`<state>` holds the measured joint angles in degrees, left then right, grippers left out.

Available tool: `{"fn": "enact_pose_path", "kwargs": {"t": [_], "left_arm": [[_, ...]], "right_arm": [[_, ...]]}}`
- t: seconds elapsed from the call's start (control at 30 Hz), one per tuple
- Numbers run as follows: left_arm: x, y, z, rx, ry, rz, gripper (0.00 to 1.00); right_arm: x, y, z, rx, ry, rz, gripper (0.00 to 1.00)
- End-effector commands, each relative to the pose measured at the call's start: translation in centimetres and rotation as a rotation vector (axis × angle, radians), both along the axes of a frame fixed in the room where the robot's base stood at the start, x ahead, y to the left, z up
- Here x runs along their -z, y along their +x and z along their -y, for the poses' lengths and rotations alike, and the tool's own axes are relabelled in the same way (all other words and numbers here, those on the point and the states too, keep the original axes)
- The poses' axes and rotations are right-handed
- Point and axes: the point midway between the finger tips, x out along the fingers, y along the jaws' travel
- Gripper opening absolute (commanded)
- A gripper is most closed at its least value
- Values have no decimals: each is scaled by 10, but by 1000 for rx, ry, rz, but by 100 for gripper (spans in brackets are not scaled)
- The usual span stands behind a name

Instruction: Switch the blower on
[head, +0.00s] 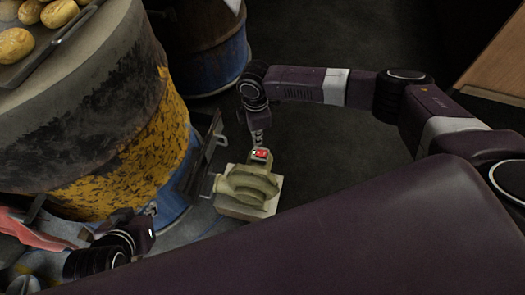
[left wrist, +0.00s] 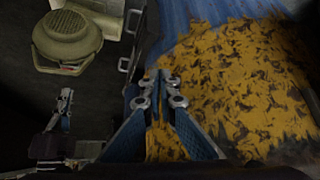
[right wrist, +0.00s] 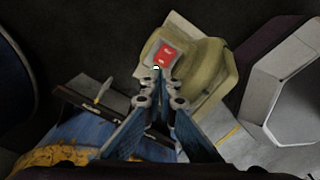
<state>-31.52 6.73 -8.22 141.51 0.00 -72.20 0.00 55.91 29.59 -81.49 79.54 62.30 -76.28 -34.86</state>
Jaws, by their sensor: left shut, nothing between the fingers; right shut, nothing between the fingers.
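The blower (head: 248,187) is a rounded olive-green housing on a pale base, on the floor beside the barrel. Its switch (head: 261,154) is a red rocker with white marks in a grey surround. My right gripper (head: 258,139) is shut and empty just above the switch. In the right wrist view its closed tips (right wrist: 157,84) lie just below the red switch (right wrist: 167,54); whether they touch is unclear. My left gripper (head: 151,210) is shut and empty beside the barrel's lower side. In the left wrist view the blower (left wrist: 68,40) is at the upper left.
The yellow and blue barrel oven (head: 160,140) stands at the left, with a tray (head: 50,45) of bread rolls on top. A dark hinged plate (head: 201,150) stands between barrel and blower. A second blue barrel (head: 210,70) is behind. Dark floor right of the blower is clear.

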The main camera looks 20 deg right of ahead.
Motion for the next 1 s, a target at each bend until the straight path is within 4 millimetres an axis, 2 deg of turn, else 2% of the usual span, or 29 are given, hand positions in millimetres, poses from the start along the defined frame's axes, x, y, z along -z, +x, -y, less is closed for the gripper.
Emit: {"fn": "enact_pose_path", "kwargs": {"t": [0.6, 1.0], "left_arm": [[18, -46, -15, -16, 41, -193, 0], [20, -51, -16, -18, 45, -215, 0]], "right_arm": [[-7, 0, 0, 0, 0, 0, 0], [-8, 0, 0, 0, 0, 0, 0]]}}
